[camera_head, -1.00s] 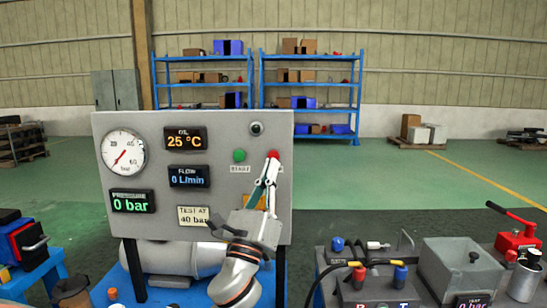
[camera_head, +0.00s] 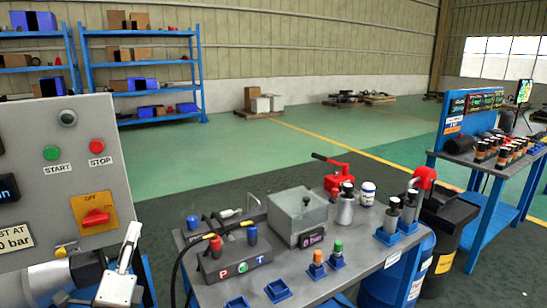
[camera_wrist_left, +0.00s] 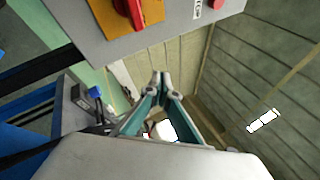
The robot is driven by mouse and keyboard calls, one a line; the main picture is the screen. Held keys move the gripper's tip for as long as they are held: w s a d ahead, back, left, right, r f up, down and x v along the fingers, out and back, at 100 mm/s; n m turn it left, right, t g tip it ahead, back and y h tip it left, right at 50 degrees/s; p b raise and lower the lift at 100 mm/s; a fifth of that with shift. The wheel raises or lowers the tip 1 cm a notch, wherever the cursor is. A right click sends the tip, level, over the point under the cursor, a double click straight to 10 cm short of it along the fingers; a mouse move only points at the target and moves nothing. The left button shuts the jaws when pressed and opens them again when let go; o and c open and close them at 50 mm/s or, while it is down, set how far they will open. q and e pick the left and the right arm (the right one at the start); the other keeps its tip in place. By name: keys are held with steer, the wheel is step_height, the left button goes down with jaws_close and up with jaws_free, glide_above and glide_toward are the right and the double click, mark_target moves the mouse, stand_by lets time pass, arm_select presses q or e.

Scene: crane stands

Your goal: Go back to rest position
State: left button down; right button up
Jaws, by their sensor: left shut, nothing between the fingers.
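My left gripper (camera_head: 132,232) is at the lower left of the head view, in front of the lower right part of the grey control panel (camera_head: 70,135). It points up and holds nothing. In the left wrist view its teal fingers (camera_wrist_left: 160,80) meet at the tips, below the panel's edge. The panel carries a green START button (camera_head: 52,153), a red STOP button (camera_head: 97,146) and an orange switch plate with a red knob (camera_head: 96,217). My right gripper is not in view.
A grey bench (camera_head: 350,265) with a metal box (camera_head: 298,215), hoses, a red pump (camera_head: 338,177) and blue holders stands right of the panel. A blue workbench (camera_head: 480,170) is farther right. Shelves (camera_head: 145,92) stand at the back. Green floor between is open.

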arm_select(q)
steer(key=s+d+f+n+g+h, duration=0.1)
steer(key=s+d+f+n+g, duration=0.3)
steer(key=f, duration=0.7)
steer(key=s+d+f+n+g+h, duration=0.15)
steer(key=s+f+n, duration=0.35)
steer(key=f, duration=0.5)
steer(key=s+d+f+n+g+h, duration=0.1)
steer(key=s+d+f+n+g, duration=0.25)
steer(key=f, duration=0.75)
steer(key=s+d+f+n+g, duration=0.1)
steer(key=s+f+n, duration=0.2)
steer(key=s+f, duration=0.2)
steer(key=s+d+f+n+g+h, duration=0.1)
steer(key=s+d+f+n, duration=0.1)
steer(key=s+f, duration=0.3)
steer(key=s+n, duration=0.1)
steer(key=s, duration=0.2)
steer(key=shift+d+g+p, duration=0.25)
steer(key=shift+g+p, duration=0.05)
steer(key=shift+p, duration=0.05)
steer(key=shift+r+h, duration=0.1)
steer(key=shift+h, duration=0.15)
